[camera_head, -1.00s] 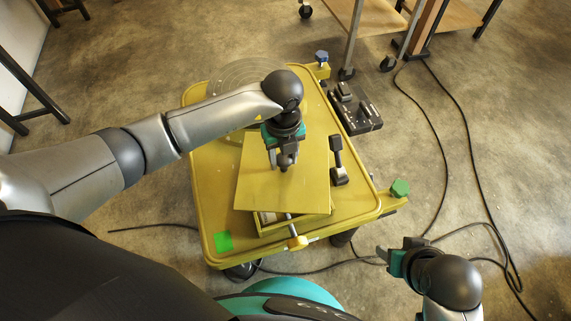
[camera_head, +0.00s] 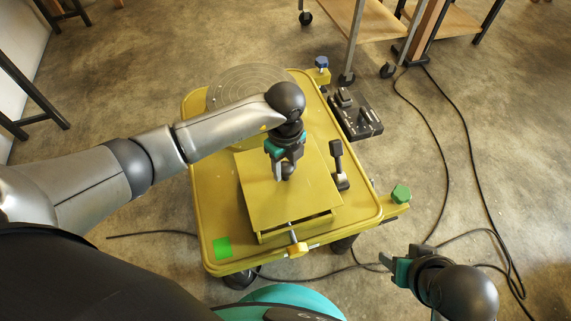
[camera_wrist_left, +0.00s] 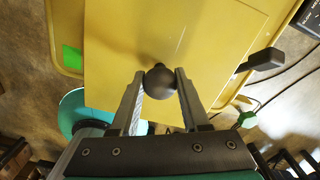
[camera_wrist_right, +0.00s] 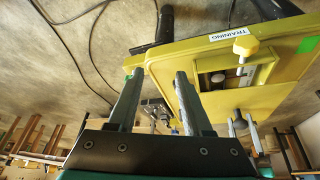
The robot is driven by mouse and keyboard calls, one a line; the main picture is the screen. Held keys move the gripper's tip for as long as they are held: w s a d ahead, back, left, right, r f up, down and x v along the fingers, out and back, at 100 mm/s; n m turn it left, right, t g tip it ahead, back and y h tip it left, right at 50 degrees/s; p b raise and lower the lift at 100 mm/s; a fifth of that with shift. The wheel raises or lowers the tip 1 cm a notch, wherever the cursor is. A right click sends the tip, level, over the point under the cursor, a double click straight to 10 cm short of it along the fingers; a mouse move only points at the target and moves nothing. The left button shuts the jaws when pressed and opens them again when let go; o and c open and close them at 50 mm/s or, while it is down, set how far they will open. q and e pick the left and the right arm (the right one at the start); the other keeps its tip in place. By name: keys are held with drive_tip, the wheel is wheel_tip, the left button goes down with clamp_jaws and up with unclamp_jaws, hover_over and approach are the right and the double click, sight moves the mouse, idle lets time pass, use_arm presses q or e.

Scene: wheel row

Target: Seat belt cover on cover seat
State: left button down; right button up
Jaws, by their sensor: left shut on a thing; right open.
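The belt cover (camera_head: 307,192) is a flat yellow plate with a dark round knob. My left gripper (camera_head: 286,172) is shut on that knob, which also shows as a ball (camera_wrist_left: 160,82) between the fingers in the left wrist view. The cover lies over the cover seat, a yellow box (camera_head: 286,233) on the yellow cart. A dark gap shows below the cover's near edge, so I cannot tell whether it touches the seat. The right wrist view shows the open box front (camera_wrist_right: 232,78). My right gripper (camera_head: 393,268) is open and empty, off the cart's near right.
A black-handled lever (camera_head: 339,165) stands right of the cover. A clear round disc (camera_head: 245,82) lies at the back of the cart. A green knob (camera_head: 400,193) and a yellow knob (camera_head: 297,249) stick out at the edges. Cables run over the floor.

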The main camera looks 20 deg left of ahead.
sight(285, 181)
use_arm(q)
drive_tip(key=shift+f+b, duration=0.45)
drive_tip(key=shift+f, duration=0.7)
drive_tip(key=shift+f+b, duration=0.6)
drive_tip(key=shift+f, duration=0.15)
use_arm(e)
drive_tip(key=shift+w+a+r+n+t+y, duration=0.15)
drive_tip(key=shift+w+a+t+y, duration=0.2)
drive_tip(key=shift+w+a+t, duration=0.5)
drive_tip(key=shift+w+a+r+n+t+y, duration=0.15)
drive_tip(key=shift+w+a+t+y, duration=0.2)
drive_tip(key=shift+w+a+t, duration=0.45)
use_arm(q)
drive_tip(key=shift+p, duration=0.5)
use_arm(e)
drive_tip(key=shift+a+r, duration=0.1)
drive_tip(key=shift+r, duration=0.35)
use_arm(q)
drive_tip(key=shift+f+b, duration=0.75)
drive_tip(key=shift+f, duration=0.35)
use_arm(e)
drive_tip(key=shift+f, duration=0.75)
use_arm(q)
drive_tip(key=shift+p, duration=0.3)
use_arm(e)
drive_tip(key=shift+r, duration=0.25)
use_arm(q)
drive_tip(key=shift+f, duration=0.4)
use_arm(e)
drive_tip(key=shift+f, duration=0.2)
